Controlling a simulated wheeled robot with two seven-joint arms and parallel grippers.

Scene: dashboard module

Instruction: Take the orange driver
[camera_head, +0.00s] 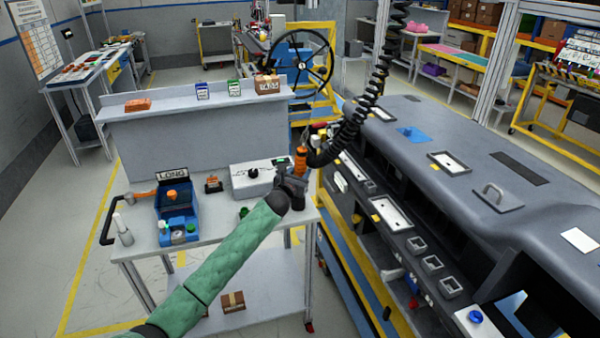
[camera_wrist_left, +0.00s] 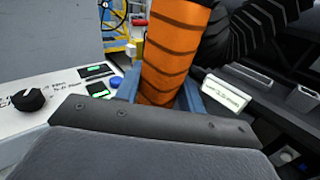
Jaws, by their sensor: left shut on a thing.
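The orange driver (camera_head: 301,160) hangs upright at the lower end of a black coiled cable (camera_head: 352,128). My left gripper (camera_head: 294,180) is shut on it, at the right end of the small table. In the left wrist view the driver (camera_wrist_left: 172,50) shows as an orange body with dark bands, between the blue-grey fingers of my left gripper (camera_wrist_left: 160,92). The driver's lower end is hidden by the gripper. My right gripper is not in view.
The dashboard module (camera_head: 460,170) stands close to the right. A white control box (camera_head: 250,178) with a black knob sits just left of the gripper. A blue fixture (camera_head: 176,208) stands on the table (camera_head: 215,238). A grey shelf (camera_head: 200,108) runs behind.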

